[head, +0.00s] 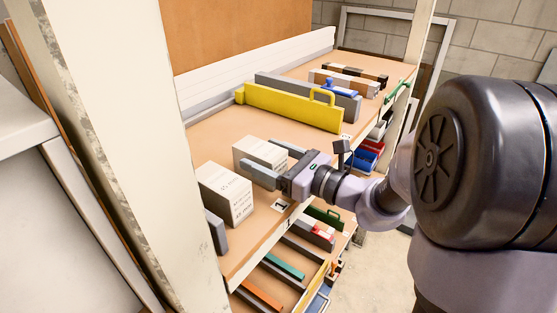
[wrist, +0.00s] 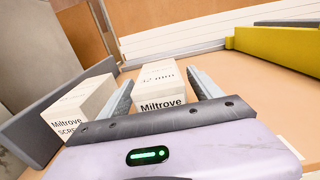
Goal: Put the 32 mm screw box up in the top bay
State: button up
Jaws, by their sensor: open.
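Two white cartons stand on the upper wooden shelf board (head: 222,133). My gripper (head: 266,161) is open at the farther carton (head: 257,147), with one finger on each side of it. In the wrist view this carton (wrist: 158,82) sits between the fingers (wrist: 158,88), with "Miltrove" on its front; I cannot tell if either finger touches it. The nearer carton (head: 225,193) is left of the gripper in the wrist view (wrist: 80,105), its label starting "Miltrove SCRE". I cannot read for sure which is 32 mm.
A grey divider (wrist: 62,115) stands left of the nearer carton. A yellow divider with a handle (head: 290,106) stands farther along the shelf, with bare board before it. Lower shelves hold coloured items, including a green one (head: 284,264). A cream post (head: 130,150) rises at the left.

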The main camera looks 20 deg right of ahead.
jog(key=b+v, duration=0.3)
jog(key=v, duration=0.8)
jog(key=shift+s+d, duration=0.2)
jog(key=shift+s, duration=0.15)
jog(key=shift+f, duration=0.1)
